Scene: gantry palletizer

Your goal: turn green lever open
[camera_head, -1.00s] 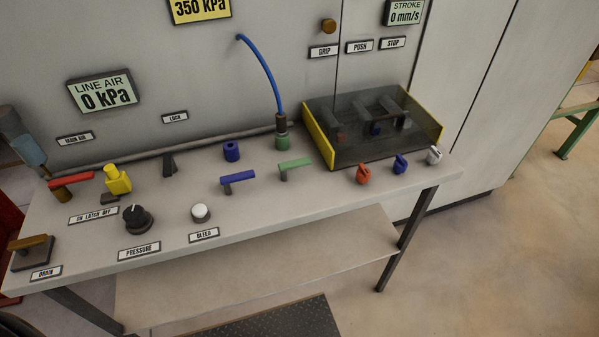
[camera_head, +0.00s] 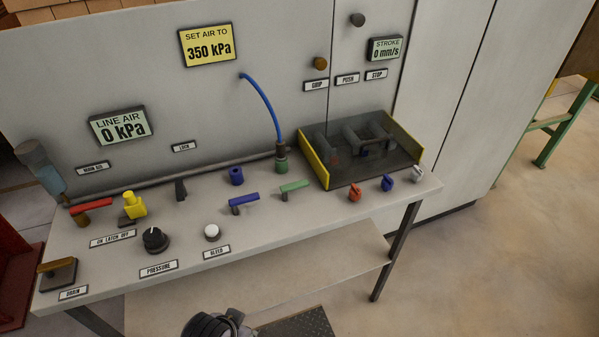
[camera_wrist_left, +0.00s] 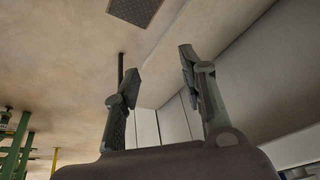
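The green lever (camera_head: 294,187) stands on the grey bench panel, just right of the blue lever (camera_head: 244,199) and in front of the green fitting that the blue hose enters. Its handle lies roughly left to right, tilted slightly up at the right. No gripper is near it. My left gripper (camera_wrist_left: 162,75) shows in the left wrist view with its two fingers apart and nothing between them; floor and grey cabinet lie beyond. A dark rounded part, likely of my arm, shows at the bottom of the head view. My right gripper is not in view.
The bench (camera_head: 300,222) also carries a yellow valve (camera_head: 134,205), a black pressure knob (camera_head: 155,240), a white bleed button (camera_head: 211,231), a red lever (camera_head: 90,205) and small red, blue and white knobs. A dark tray (camera_head: 362,155) stands right of the green lever.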

